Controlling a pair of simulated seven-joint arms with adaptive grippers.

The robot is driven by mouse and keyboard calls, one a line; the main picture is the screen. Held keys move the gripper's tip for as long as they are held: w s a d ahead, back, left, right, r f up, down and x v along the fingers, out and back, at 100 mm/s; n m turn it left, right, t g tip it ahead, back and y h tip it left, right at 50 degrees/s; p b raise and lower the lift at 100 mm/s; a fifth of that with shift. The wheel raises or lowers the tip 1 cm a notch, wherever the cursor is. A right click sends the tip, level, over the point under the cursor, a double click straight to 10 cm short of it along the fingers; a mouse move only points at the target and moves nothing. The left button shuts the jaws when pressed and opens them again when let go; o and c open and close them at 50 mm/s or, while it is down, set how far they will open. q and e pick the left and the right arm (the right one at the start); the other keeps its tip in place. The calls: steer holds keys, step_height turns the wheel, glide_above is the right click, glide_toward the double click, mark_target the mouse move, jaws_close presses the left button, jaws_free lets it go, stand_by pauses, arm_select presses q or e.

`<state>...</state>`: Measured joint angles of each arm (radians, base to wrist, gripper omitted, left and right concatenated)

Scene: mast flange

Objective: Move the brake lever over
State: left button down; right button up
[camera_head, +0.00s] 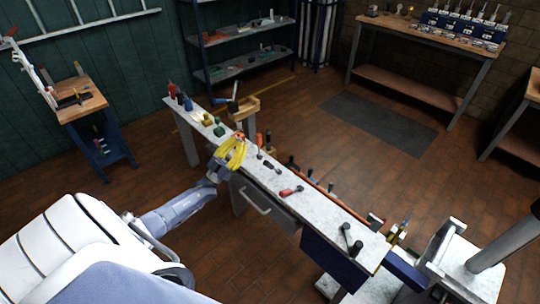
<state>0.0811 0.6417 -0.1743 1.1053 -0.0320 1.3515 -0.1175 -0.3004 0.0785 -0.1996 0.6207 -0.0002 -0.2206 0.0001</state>
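I cannot tell for certain which part is the brake lever. A dark lever-like piece (351,240) with a round end lies near the right end of the long grey bench (325,208). A red-handled piece (291,191) lies nearer the middle, and a small dark piece (271,167) lies left of it. My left gripper (235,147), with yellow fingers, is over the bench's front edge, left of these. A small orange-red thing (239,135) shows at its fingertips; whether it is held is unclear. My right gripper is not in view.
Several small red, blue, yellow and green items stand on the bench's left end, with a wooden box (243,108) behind. A white fixture (450,245) stands at the right end. A workbench (430,36), a shelf (240,67) and a small cart (82,108) stand farther back.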

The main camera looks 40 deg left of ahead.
arm_select(q)
steer(key=w+r+n+g+y, duration=0.1)
steer(key=w+r+g+y, duration=0.1)
steer(key=w+r, duration=0.5)
steer(key=n+g+y, duration=0.1)
steer(key=g, duration=0.8)
glide_above(273, 167)
steer(key=a, duration=0.2)
step_height(273, 167, down, 2)
steer(key=s+f+g, duration=0.1)
steer(key=f, duration=0.1)
steer(key=s+f+g+y, duration=0.1)
steer(key=f, duration=0.1)
steer(key=s+f+g, duration=0.1)
steer(key=f, duration=0.1)
steer(key=shift+s+n, duration=0.3)
steer(key=shift+s, duration=0.05)
steer(key=shift+w+f, duration=0.15)
steer(key=w+f, duration=0.3)
steer(key=w+d+f, duration=0.1)
steer(key=w+f, duration=0.2)
steer(key=shift+d+f, duration=0.15)
steer(key=shift+f, duration=0.25)
steer(key=shift+s+f, duration=0.5)
steer(key=shift+s, duration=0.3)
